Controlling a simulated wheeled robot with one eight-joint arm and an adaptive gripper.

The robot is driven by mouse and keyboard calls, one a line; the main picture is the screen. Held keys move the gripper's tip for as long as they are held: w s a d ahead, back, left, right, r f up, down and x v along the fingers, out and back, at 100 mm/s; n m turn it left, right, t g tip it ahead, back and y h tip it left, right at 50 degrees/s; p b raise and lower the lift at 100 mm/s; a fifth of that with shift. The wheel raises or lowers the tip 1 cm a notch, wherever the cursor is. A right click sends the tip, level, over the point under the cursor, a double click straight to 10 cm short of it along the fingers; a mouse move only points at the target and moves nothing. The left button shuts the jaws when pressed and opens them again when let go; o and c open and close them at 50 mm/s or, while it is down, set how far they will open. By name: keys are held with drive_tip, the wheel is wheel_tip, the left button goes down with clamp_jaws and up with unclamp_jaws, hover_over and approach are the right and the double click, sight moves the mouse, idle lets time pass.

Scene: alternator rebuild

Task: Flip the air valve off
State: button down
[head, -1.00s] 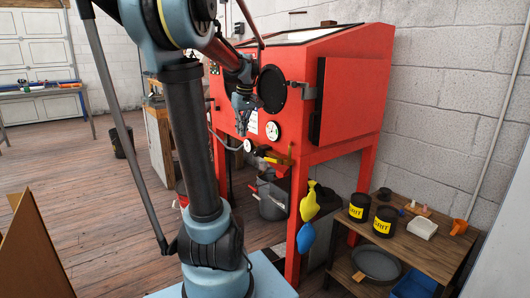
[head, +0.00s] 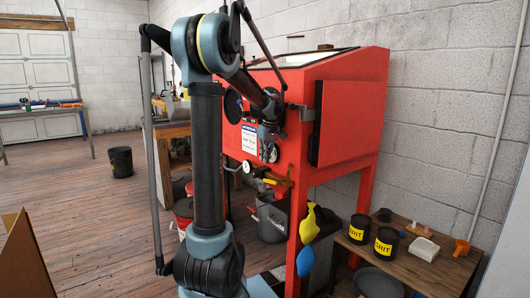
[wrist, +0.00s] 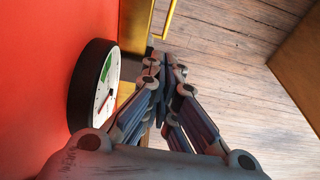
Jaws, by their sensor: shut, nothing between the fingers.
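The air valve (head: 270,181) sits low on the front of the red blast cabinet (head: 345,120), with a yellow lever and a brass-coloured body. In the wrist view a yellow bar (wrist: 170,18), which looks like its lever, shows at the top beyond my fingertips. In the wrist view my gripper (wrist: 164,68) is shut and empty, pointing toward the yellow bar. I cannot tell the exact gap between them.
The white-faced gauge (wrist: 98,85) is close at the left of my gripper. Yellow (head: 307,224) and blue (head: 306,260) pouches hang by the cabinet leg. Grit cans (head: 386,241) stand on a wooden bench (head: 420,268) at the right. A grey bucket (head: 272,222) is below.

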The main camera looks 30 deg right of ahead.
sight(271, 181)
drive_tip(key=x, duration=0.3)
drive_tip(key=s+x, duration=0.1)
drive_tip(key=x, duration=0.1)
drive_tip(key=shift+w+f, duration=0.1)
drive_tip(key=shift+f, duration=0.15)
drive_tip(key=shift+x, duration=0.8)
drive_tip(key=shift+s+d, duration=0.2)
drive_tip(key=shift+s, duration=0.2)
